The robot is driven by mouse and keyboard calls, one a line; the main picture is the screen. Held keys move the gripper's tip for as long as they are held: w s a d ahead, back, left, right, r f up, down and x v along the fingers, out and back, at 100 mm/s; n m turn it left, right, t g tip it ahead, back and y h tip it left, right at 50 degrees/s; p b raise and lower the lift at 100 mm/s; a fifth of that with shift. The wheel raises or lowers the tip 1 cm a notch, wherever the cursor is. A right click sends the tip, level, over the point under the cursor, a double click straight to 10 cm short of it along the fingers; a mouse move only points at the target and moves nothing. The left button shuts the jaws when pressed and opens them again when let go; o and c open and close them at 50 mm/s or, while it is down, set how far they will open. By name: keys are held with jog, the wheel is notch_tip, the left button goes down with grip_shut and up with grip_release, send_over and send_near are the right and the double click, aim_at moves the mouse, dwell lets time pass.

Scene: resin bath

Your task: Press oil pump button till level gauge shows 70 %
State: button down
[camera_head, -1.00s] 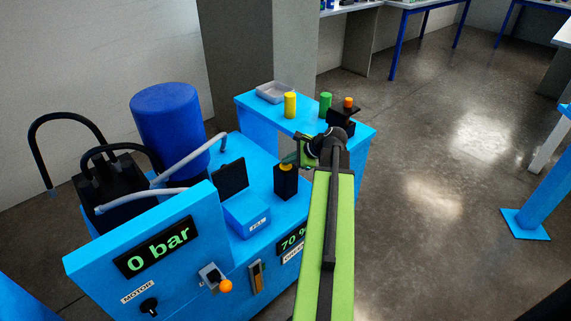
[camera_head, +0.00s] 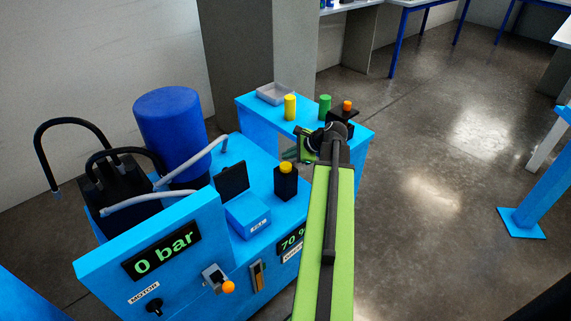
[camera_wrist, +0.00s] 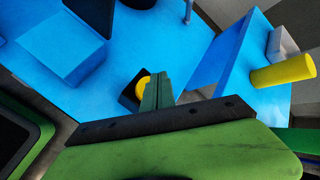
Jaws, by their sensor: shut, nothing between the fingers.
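The yellow button (camera_head: 286,167) sits on top of a black box (camera_head: 286,184) on the blue machine; no label naming it is readable. The level gauge (camera_head: 291,242) reads 70 %, its right end hidden behind my green arm. My gripper (camera_head: 290,154) is shut and empty, just beyond and above the button, apart from it in the head view. In the wrist view, the shut fingers (camera_wrist: 158,90) partly overlap the box, with the yellow button (camera_wrist: 141,89) visible just left of them.
A pressure display (camera_head: 161,250) reads 0 bar, above a black motor knob (camera_head: 154,306). An orange-tipped lever (camera_head: 228,287) is on the front panel. A blue drum (camera_head: 168,122) stands behind. The side table holds a grey tray (camera_head: 274,94), yellow cylinder (camera_head: 290,107) and green cylinder (camera_head: 324,107).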

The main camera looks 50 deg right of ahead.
aim_at(288, 167)
jog(key=shift+r+p, duration=1.6)
jog(key=shift+r, duration=0.4)
jog(key=shift+f, duration=0.1)
